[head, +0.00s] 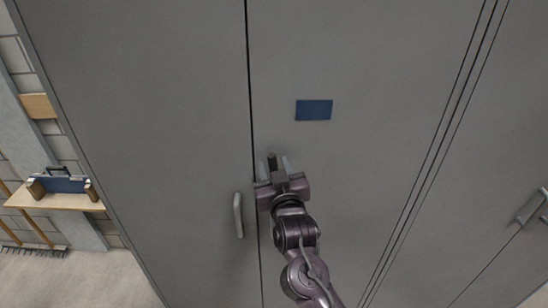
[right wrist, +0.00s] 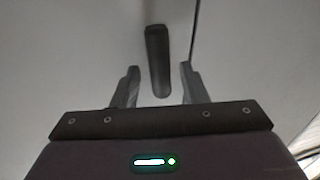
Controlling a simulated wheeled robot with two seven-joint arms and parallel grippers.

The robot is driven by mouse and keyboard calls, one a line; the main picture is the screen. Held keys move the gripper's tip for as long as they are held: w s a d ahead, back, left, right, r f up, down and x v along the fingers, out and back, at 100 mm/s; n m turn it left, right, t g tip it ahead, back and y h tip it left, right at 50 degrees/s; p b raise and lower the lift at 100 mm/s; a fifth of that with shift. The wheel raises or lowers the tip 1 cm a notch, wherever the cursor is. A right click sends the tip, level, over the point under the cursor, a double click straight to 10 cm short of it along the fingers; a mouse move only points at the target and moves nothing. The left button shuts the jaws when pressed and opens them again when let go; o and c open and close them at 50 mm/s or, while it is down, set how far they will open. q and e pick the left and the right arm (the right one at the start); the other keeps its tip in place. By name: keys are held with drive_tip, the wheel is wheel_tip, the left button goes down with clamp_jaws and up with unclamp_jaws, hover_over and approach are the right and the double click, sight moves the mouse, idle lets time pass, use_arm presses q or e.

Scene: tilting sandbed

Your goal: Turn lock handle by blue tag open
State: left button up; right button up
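The blue tag (head: 313,110) is a flat rectangle on the grey cabinet door, right of the door seam. Below it and to its left is a dark lock handle (head: 272,159), partly hidden by my right gripper (head: 275,166). In the right wrist view, the dark bar-shaped handle (right wrist: 157,55) stands nearly upright in the picture. The two fingers of my right gripper (right wrist: 159,72) are open on either side of it, with gaps on both sides. I cannot tell whether the fingertips reach past the handle in depth. My left gripper is not in view.
A light grey pull handle (head: 238,215) is on the left door, close left of my right gripper. Another handle (head: 532,208) is at the far right. A wooden bench (head: 55,201) with a blue toolbox (head: 64,184) stands at the left by the brick wall.

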drive_tip(key=shift+w+a, duration=0.2)
drive_tip(key=shift+w, duration=0.55)
drive_tip(key=shift+d, duration=0.1)
clamp_jaws()
drive_tip(key=shift+f+m+b, duration=0.15)
drive_tip(key=shift+m+b, duration=0.4)
drive_tip(key=shift+m, duration=0.15)
drive_tip(key=shift+r, duration=0.2)
unclamp_jaws()
